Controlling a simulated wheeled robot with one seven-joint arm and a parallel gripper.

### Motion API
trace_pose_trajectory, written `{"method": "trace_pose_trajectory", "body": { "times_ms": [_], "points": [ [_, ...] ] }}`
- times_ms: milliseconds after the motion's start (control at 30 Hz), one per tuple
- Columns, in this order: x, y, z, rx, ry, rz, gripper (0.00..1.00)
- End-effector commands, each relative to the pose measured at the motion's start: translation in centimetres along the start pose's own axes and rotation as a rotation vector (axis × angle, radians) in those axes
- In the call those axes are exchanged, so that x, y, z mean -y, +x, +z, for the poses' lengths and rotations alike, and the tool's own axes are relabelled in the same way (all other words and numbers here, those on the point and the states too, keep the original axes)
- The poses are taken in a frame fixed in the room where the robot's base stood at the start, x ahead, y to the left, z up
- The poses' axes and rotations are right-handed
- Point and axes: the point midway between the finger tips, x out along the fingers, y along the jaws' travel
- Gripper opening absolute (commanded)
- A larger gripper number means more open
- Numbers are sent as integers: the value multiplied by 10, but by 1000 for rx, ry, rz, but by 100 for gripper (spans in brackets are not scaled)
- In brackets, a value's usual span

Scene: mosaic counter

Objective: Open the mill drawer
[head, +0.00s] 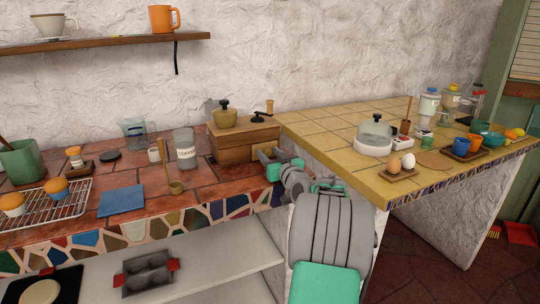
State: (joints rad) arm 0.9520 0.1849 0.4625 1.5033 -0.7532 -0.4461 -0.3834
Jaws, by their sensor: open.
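The mill (228,152) is a wooden box with a dark-knobbed brass dome and a crank handle on top. It stands at the right end of the tiled counter, near the wall. My gripper (268,157) is at the mill's right front corner, open, with grey fingers and green parts. It hides part of the mill's lower right side. I cannot tell whether the fingers touch the mill. No drawer gap or knob is clear to see, and the drawer's state cannot be told.
A blue cloth (121,200) and a cooling rack (48,212) lie further left. A raised yellow-tiled counter (325,125) with a glass dome (374,137) and eggs is to the right.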

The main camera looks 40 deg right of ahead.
Motion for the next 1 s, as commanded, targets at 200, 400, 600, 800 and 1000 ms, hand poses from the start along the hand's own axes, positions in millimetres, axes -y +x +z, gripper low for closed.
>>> {"method": "trace_pose_trajectory", "body": {
  "times_ms": [200, 400, 600, 800, 1000],
  "points": [
    [0, 0, 0, 0, 0, 0, 33],
    [0, 0, 0, 0, 0, 0, 17],
    [0, 0, 0, 0, 0, 0, 1],
    [0, 0, 0, 0, 0, 0, 0],
    [0, 0, 0, 0, 0, 0, 0]
  ]
}}
